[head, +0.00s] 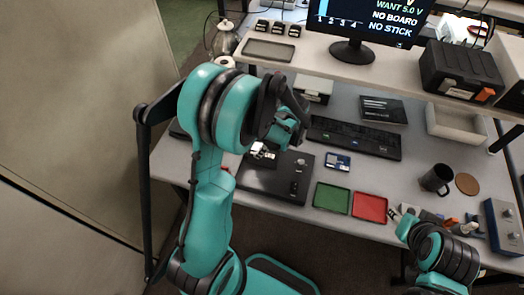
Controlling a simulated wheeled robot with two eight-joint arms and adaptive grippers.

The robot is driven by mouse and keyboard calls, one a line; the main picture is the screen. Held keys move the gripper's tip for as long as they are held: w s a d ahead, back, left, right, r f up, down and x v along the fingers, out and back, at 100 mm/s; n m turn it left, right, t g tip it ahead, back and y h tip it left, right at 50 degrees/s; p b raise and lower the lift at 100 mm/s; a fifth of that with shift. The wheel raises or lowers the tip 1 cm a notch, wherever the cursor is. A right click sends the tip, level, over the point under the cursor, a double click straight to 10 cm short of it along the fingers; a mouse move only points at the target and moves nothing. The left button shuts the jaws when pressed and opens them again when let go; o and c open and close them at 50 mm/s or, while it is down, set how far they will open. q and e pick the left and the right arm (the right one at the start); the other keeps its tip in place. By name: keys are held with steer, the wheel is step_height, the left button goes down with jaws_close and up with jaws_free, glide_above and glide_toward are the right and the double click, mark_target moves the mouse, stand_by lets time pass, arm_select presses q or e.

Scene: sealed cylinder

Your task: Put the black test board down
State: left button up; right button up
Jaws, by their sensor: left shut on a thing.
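My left gripper (264,151) is low over the desk, left of centre, partly hidden by my own wrist. It is shut on the black test board, whose held part is hard to make out. A flat black panel (262,183) with small metallic fittings shows right below the gripper, at the desk's front. I cannot tell whether a gap separates this panel from the desk. My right gripper (396,213) is near the front edge at right; its fingers are too unclear to read.
A green tray (332,198) and a red tray (370,207) lie right of the panel, with a blue meter (337,162) and a keyboard (354,137) behind. A black mug (437,179) stands at right. A raised shelf (330,66) carries a monitor (367,22).

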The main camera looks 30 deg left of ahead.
arm_select(q)
steer(key=shift+f+b, duration=0.3)
steer(key=shift+f, duration=1.75)
steer(key=shift+f+b, duration=0.25)
steer(key=shift+b, duration=0.1)
steer(key=o, duration=1.3)
steer(key=shift+c, duration=0.2)
